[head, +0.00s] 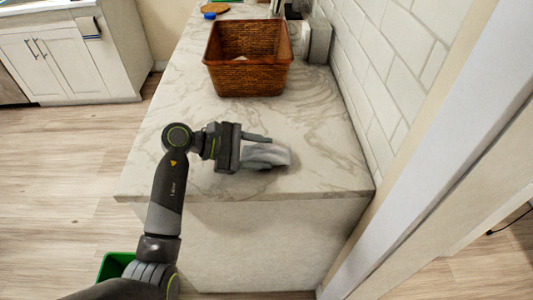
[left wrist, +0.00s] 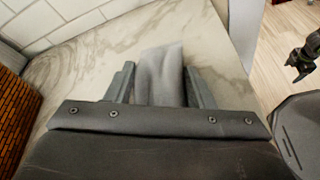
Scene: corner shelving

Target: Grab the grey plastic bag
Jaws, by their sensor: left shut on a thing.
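The grey plastic bag (head: 277,156) is a small, pale, crumpled shape at the near end of the marble counter (head: 230,185). My left gripper (head: 258,150) reaches in from the left and is shut on it. In the left wrist view the bag (left wrist: 160,75) lies between the two fingers, and its far part sticks out beyond them. The bag is at or just above the counter top; I cannot tell whether it touches. A dark part at the right edge of the left wrist view looks like my right gripper (left wrist: 303,58); its jaws are unclear.
A brown wicker basket (head: 248,77) stands farther back on the counter, with a grey box-like item (head: 318,40) beside it against the tiled wall (head: 385,75). A green bin (head: 115,265) is on the floor at lower left. The counter around the bag is clear.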

